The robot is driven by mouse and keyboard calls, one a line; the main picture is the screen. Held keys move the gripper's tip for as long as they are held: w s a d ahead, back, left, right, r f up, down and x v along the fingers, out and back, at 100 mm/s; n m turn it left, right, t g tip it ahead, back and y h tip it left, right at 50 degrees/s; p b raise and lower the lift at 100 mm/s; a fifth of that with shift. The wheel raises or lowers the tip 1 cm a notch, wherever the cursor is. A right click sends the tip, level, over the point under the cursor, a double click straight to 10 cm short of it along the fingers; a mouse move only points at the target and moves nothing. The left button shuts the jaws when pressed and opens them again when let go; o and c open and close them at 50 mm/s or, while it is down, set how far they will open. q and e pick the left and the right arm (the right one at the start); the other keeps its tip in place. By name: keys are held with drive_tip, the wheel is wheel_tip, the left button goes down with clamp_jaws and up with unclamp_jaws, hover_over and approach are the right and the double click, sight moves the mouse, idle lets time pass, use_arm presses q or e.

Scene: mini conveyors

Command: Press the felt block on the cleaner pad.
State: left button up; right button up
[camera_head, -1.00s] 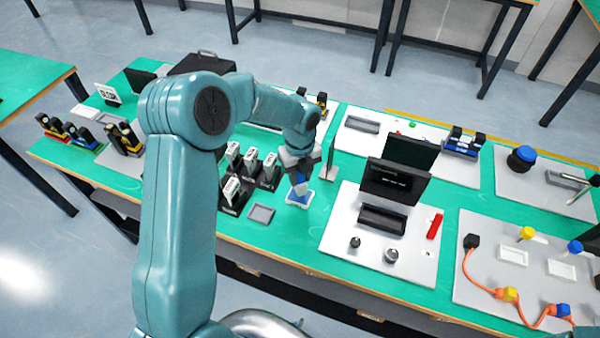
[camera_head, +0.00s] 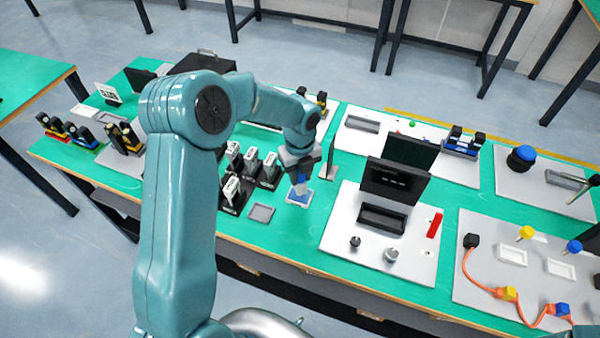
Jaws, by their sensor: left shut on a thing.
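My left gripper (camera_head: 300,176) points down at the middle of the table, shut on a small whitish block, taken as the felt block (camera_head: 300,183). The fingers cover most of the block. Right below it lies a small blue square with a pale rim, which looks like the cleaner pad (camera_head: 299,198). The block is at or just over the pad; I cannot tell whether they touch. My right gripper is not in view.
A grey square tray (camera_head: 261,212) and several black holders with white cards (camera_head: 232,190) stand left of the gripper. To the right, a white board (camera_head: 345,235) carries an upright black panel (camera_head: 395,180) and two knobs.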

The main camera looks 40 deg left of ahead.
use_arm(q)
drive_tip(key=shift+f+b, duration=0.8)
drive_tip(key=shift+f, duration=0.35)
drive_tip(key=shift+r, duration=0.1)
idle(0.4)
wheel_tip(320, 180, up, 7)
drive_tip(key=p, duration=0.5)
drive_tip(key=shift+p, duration=0.3)
